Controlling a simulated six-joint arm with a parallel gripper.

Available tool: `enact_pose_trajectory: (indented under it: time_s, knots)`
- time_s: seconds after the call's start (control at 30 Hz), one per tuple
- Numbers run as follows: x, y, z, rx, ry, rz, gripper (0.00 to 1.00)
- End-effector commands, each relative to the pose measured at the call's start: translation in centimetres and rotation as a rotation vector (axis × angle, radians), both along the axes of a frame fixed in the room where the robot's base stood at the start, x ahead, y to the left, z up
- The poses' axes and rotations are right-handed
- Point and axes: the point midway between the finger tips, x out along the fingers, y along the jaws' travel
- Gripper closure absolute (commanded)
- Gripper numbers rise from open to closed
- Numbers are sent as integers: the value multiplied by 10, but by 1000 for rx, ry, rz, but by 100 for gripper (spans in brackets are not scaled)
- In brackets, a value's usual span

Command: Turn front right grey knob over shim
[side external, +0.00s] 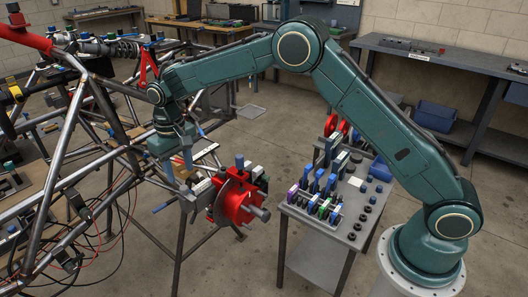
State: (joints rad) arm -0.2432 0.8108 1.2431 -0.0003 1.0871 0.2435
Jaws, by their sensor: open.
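My gripper (179,172) hangs from the teal wrist at the left of the chassis corner, pointing down. Its jaws are small here and overlap grey and silver parts, so I cannot tell whether they touch anything. Just right and below is a red hub assembly (229,203) mounted on the tube chassis (100,98). Grey cylindrical knob-like parts stick out of its right side, one at the right (262,213) and one lower (240,232). A blue-topped part (239,161) stands above it. I cannot make out a shim or which grey part is the front right knob.
A small grey table (345,235) with blue, green and purple clamps and black round pieces stands right of the hub. Chassis tubes and loose red and black cables (92,255) crowd the left. A workbench (440,62) stands at the back right.

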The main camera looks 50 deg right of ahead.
Motion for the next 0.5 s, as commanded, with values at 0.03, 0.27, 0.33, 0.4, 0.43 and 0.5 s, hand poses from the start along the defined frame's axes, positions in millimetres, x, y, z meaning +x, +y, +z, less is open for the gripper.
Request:
enact_pose_trajectory:
  time_s: [0.03,0.27,0.33,0.4,0.43,0.5]
  knots:
    - [-1,0,-9,-1,5,0,57]
    - [-1,0,-39,-1,3,0,57]
    - [0,0,-46,0,2,0,57]
    - [0,0,-51,-1,3,0,57]
    - [0,0,-52,0,2,0,57]
    - [0,0,-55,0,1,0,57]
